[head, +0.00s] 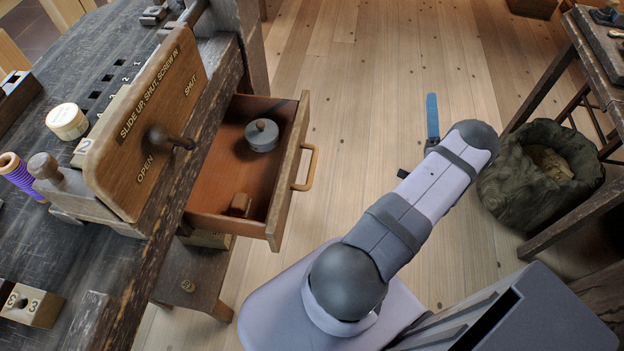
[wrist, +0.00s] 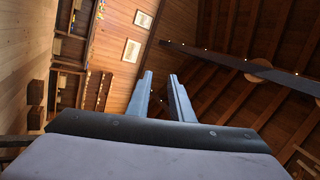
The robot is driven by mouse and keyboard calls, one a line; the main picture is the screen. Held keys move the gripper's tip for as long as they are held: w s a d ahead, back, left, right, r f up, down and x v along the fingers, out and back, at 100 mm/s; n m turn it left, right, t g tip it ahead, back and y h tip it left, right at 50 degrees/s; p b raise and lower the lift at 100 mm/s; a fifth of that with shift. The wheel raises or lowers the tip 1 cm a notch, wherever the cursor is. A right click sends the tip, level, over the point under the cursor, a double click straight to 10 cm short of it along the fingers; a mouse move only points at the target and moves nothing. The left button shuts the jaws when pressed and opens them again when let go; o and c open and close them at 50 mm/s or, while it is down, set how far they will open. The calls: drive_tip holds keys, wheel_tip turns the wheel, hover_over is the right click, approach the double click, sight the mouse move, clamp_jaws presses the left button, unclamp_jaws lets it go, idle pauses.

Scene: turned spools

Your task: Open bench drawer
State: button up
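The bench drawer (head: 226,189) is pulled out from under the bench in the head view, its inside exposed. Its wooden front (head: 288,170) carries a curved handle (head: 309,168). Inside lie a grey round lidded thing (head: 262,135) and a small wooden block (head: 240,204). My gripper (wrist: 163,80) shows in the wrist view with two blue fingers apart and nothing between them. In the head view a blue finger (head: 432,115) shows beyond the end of my arm, to the right of the drawer and clear of the handle.
The bench top (head: 110,40) holds an upright wooden board (head: 150,125) with "OPEN" and "SHUT" lettering and a dark knob. A dark sack (head: 540,175) stands at right. Bare floor lies between.

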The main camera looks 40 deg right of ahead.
drive_tip(key=w+a+n+t+y, duration=0.3)
drive_tip(key=w+a+n+y, duration=0.1)
drive_tip(key=a+y, duration=0.25)
drive_tip(key=n+g+y, duration=0.8)
drive_tip(key=n+y, duration=0.1)
drive_tip(key=y, duration=1.2)
approach(312, 168)
drive_tip(key=shift+w+a+f, duration=0.25)
drive_tip(key=shift+w+a, duration=0.65)
drive_tip(key=shift+a, duration=0.05)
drive_tip(key=shift+w+a, duration=0.1)
drive_tip(key=shift+p+x, duration=0.7)
drive_tip(key=shift+x, duration=2.85)
drive_tip(key=shift+r, duration=0.1)
clamp_jaws()
